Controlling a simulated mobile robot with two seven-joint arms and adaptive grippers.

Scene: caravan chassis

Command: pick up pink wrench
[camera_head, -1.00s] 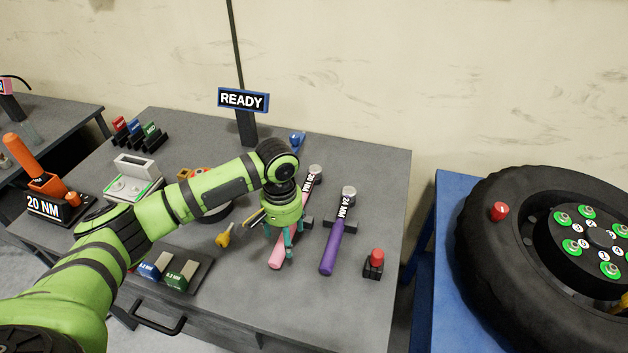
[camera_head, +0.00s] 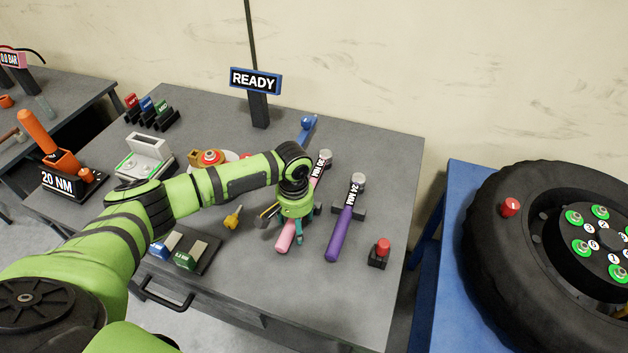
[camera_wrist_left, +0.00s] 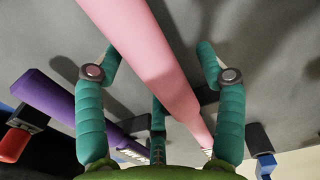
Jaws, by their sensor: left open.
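The pink wrench (camera_head: 285,236) lies on the grey table with its round head (camera_head: 325,158) toward the back. My left gripper (camera_head: 292,230) is over its handle and hides part of it. In the left wrist view, the pink handle (camera_wrist_left: 150,55) runs between the spread teal fingers of the left gripper (camera_wrist_left: 160,62), with gaps on both sides. The gripper is open and empty. I cannot tell how far the fingertips are above the table. My right gripper is not in view.
A purple 24 NM wrench (camera_head: 340,228) lies close on the right, with a red-topped block (camera_head: 380,252) beyond it. A yellow tool (camera_head: 233,217) lies on the left. The READY sign (camera_head: 256,81) stands behind. A wheel (camera_head: 500,225) sits farther right.

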